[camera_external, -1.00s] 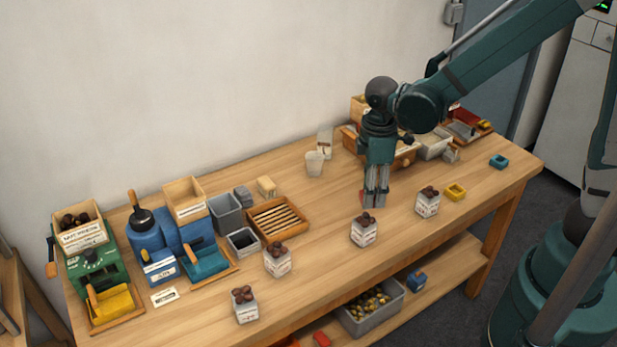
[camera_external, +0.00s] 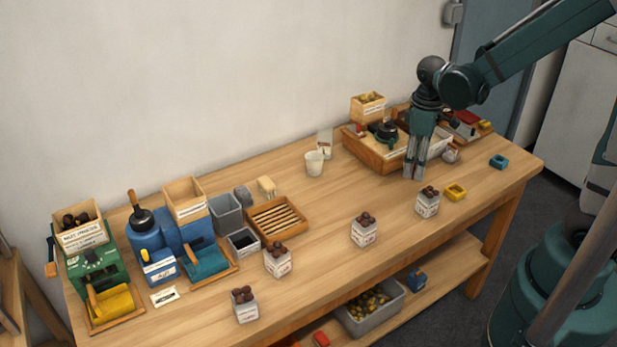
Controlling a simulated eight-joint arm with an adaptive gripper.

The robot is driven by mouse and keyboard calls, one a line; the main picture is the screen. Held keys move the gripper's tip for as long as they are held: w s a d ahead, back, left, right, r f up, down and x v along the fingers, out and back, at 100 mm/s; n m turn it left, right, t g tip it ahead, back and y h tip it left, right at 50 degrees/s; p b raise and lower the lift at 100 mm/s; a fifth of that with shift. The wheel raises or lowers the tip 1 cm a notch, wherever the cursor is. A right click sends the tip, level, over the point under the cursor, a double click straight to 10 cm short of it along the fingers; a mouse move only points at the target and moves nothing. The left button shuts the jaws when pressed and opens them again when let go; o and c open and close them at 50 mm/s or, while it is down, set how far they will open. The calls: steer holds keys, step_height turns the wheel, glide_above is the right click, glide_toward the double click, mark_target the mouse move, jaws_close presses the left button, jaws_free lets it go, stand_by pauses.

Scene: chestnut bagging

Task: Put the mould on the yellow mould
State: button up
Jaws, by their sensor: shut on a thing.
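The yellow mould (camera_external: 456,192), a small square ring, lies on the table near its right front edge, beside a chestnut-filled carton. A similar teal mould (camera_external: 498,161) lies farther right. My gripper (camera_external: 414,176) points straight down, to the left of the yellow mould and behind the nearest carton. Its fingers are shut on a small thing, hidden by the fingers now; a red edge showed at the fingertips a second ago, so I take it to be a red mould. The yellow mould is uncovered.
A chestnut carton (camera_external: 427,204) stands between my gripper and the yellow mould, slightly in front; another carton (camera_external: 364,231) stands to the left. A wooden tray (camera_external: 372,154) with things in it is just behind my gripper.

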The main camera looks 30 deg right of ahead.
steer(key=s+d+m, duration=0.2)
steer(key=d+m, duration=0.1)
steer(key=d, duration=0.5)
steer(key=s+d+m, duration=0.3)
steer(key=d, duration=0.5)
steer(key=shift+s+d+r, duration=0.15)
steer(key=shift+d+r, duration=0.1)
steer(key=shift+r, duration=0.1)
steer(key=shift+f, duration=0.1)
steer(key=b, duration=0.1)
glide_above(456, 189)
steer(key=shift+f, duration=2.85)
steer(key=shift+f, duration=0.1)
steer(key=shift+f+b, duration=0.45)
steer(key=shift+f, duration=1.5)
steer(key=shift+f, duration=0.2)
steer(key=o, duration=0.9)
